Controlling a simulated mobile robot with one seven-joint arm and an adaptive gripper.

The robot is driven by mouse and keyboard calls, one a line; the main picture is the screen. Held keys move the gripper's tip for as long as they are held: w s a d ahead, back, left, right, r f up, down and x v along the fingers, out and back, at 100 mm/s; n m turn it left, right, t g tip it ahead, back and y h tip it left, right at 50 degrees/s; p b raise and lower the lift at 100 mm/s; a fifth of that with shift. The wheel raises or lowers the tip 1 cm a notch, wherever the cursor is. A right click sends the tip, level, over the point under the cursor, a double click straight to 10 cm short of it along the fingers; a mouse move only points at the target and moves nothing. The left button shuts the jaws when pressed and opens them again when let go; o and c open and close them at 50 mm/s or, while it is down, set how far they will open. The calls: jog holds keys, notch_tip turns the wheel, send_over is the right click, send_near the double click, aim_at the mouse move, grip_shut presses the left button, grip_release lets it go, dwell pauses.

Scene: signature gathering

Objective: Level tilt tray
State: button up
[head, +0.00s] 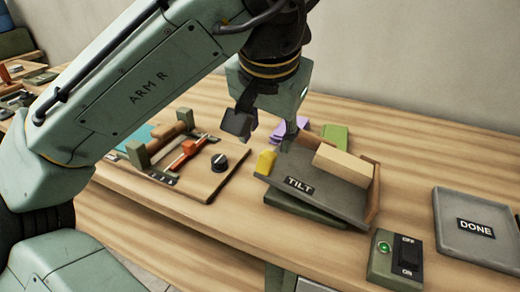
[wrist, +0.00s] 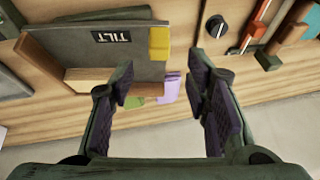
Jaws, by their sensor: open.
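The tilt tray (head: 326,194) is a grey tray labelled TILT on a dark green base (head: 305,208). It slopes, with its left side higher than its right in the head view. A tan block (head: 343,164) lies in it against the wooden right wall. A yellow tab (head: 265,163) stands at its left edge.
A wooden board with a black knob (head: 219,162) and an orange-red handle (head: 190,147) stands left. Purple (head: 290,134) and green (head: 335,134) pieces lie behind the tray. A switch box (head: 396,258) and a DONE tray (head: 478,228) are at right.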

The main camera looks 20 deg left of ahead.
aim_at(268, 155)
jog(key=x, duration=0.9)
jog(key=shift+d+p, duration=0.1)
jog(key=shift+p, duration=0.25)
jog(key=shift+r, duration=0.1)
jog(key=shift+c, duration=0.3)
grip_shut()
